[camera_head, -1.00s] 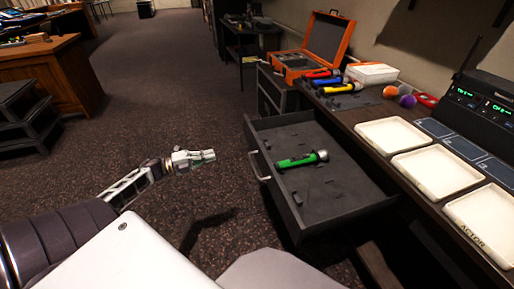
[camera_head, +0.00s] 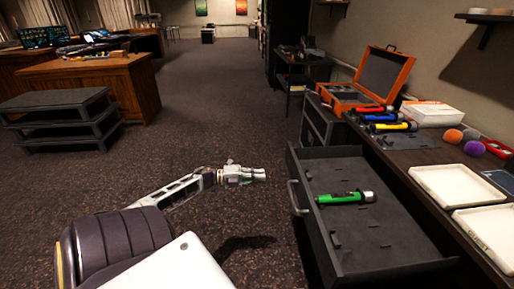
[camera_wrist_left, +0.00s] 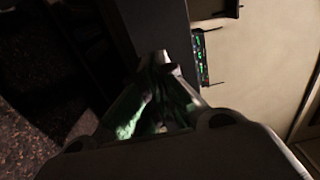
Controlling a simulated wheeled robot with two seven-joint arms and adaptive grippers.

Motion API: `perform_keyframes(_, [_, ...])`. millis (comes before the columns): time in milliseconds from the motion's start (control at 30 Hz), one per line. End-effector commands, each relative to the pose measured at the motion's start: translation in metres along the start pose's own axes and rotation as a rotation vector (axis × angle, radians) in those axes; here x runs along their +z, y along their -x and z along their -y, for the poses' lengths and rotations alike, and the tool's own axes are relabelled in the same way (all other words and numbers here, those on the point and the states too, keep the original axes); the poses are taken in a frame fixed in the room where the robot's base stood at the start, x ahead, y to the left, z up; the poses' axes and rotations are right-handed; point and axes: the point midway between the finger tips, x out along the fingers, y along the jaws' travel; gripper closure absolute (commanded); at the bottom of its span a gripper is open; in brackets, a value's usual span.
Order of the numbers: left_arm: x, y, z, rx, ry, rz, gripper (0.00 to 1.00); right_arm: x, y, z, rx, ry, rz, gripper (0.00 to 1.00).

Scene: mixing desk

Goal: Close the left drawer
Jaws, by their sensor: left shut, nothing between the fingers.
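The left drawer (camera_head: 395,232) is pulled out of the desk at the right of the head view. Its handle (camera_head: 297,198) is on its front face, toward the left. A green microphone (camera_head: 344,198) lies inside the drawer. My left gripper (camera_head: 262,174) is shut and empty, a little to the left of the drawer front and apart from the handle. In the left wrist view its fingers (camera_wrist_left: 163,68) are close together in dim light. My right gripper is in neither view.
The desk (camera_head: 398,152) carries white trays (camera_head: 456,184), an orange case (camera_head: 372,80), colored microphones (camera_head: 390,126) and foam balls (camera_head: 453,136). Dark shelves (camera_head: 55,117) stand at the left near a wooden desk (camera_head: 110,78). Carpet (camera_head: 200,130) between them is clear.

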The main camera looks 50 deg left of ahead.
Motion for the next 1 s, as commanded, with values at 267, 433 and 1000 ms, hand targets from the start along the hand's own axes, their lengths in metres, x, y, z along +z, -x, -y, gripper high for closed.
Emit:
perform_keyframes(267, [0.000,-0.033,0.000,-0.002,-0.002,-0.002,1.00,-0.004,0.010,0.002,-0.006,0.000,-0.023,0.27])
perform_keyframes(433, [0.000,-0.051,0.000,-0.002,-0.003,-0.001,1.00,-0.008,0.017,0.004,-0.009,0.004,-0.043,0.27])
perform_keyframes(1000, [0.000,-0.102,0.000,-0.001,-0.002,-0.002,1.00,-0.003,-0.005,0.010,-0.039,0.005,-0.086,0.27])
